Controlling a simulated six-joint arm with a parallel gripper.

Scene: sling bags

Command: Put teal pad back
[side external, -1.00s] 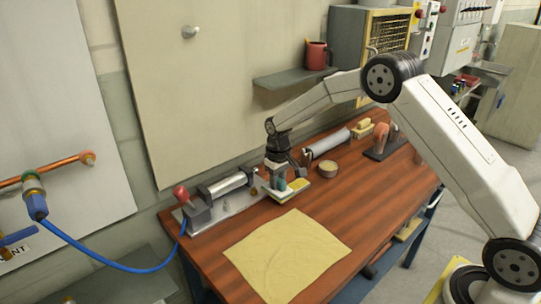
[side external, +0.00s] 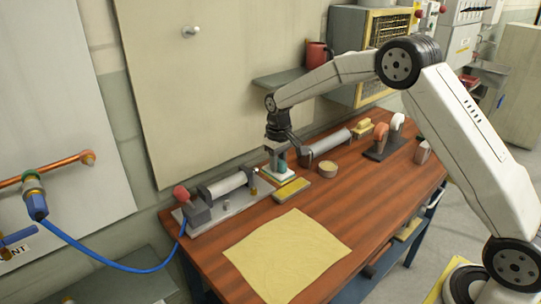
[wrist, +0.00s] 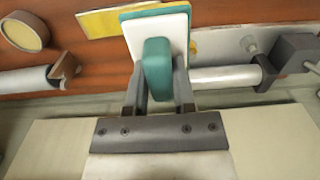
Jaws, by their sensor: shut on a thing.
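My gripper (wrist: 158,92) is shut on the teal handle of the teal pad (wrist: 154,68), which has a white and teal base plate. In the side view my gripper (side external: 277,152) holds the teal pad (side external: 280,172) upright near the wall side of the bench. Whether the pad's underside touches anything is hard to tell. A flat yellow pad or block (side external: 292,190) lies on the wood just in front of it, and shows in the wrist view (wrist: 103,22) beside the teal pad's plate.
A metal plate with a clamped roller (side external: 226,184) stands left of the pad. A round tin (side external: 328,168) and another roller (side external: 328,142) are to the right. A yellow cloth (side external: 287,254) lies in front.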

